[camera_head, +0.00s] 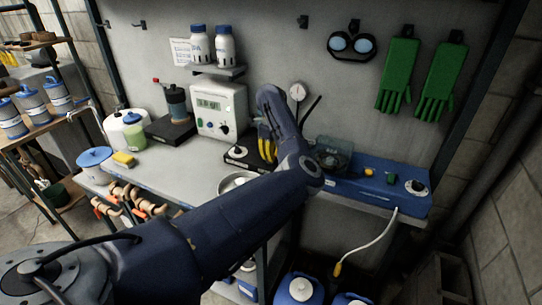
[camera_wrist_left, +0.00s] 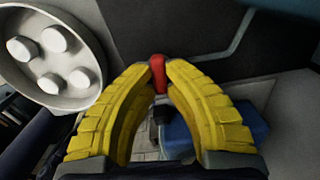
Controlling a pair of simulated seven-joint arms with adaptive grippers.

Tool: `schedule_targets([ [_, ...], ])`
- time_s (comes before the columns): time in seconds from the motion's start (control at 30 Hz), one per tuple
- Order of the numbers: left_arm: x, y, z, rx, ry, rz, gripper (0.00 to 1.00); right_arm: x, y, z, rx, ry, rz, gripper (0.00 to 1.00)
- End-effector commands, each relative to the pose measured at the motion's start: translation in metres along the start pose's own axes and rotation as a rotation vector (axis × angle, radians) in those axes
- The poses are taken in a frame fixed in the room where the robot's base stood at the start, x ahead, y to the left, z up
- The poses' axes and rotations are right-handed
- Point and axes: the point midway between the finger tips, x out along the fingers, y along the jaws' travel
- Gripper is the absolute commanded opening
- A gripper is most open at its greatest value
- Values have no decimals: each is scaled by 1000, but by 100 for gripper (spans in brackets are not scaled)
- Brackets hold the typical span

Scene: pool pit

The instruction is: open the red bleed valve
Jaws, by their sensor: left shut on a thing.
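The red bleed valve shows as a small red handle (camera_wrist_left: 158,70) on a dark stem in the left wrist view, between the tips of my yellow fingers. My left gripper (camera_wrist_left: 160,84) is shut on this handle, the two curved fingers meeting it from both sides. In the head view my left gripper (camera_head: 266,146) is at the back of the bench, beside the black base of the equipment. My dark blue arm covers part of it, and I cannot make out the red handle there. My right gripper is not in view.
A white control box (camera_head: 222,108) stands left of the gripper. A blue unit (camera_head: 375,185) with a glass-like container (camera_head: 333,152) lies to the right. Green gloves (camera_head: 400,75) and goggles (camera_head: 351,45) hang on the wall. A metal bowl (camera_head: 229,184) sits near my arm.

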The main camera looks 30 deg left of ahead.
Motion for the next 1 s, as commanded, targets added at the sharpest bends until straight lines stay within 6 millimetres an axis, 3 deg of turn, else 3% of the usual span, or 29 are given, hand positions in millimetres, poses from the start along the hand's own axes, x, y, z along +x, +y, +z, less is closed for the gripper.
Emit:
schedule_targets([
  [0.33, 1, 0, 0, -123, 1, 1, 0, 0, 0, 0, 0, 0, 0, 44],
  [0.87, 1, 0, 0, -145, 1, 1, 0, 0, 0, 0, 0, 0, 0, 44],
  [0.9, 1, 0, 0, -145, 1, 1, 14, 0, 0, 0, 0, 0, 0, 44],
  [1.0, 1, 0, 0, -144, 1, 1, 26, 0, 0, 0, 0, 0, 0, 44],
])
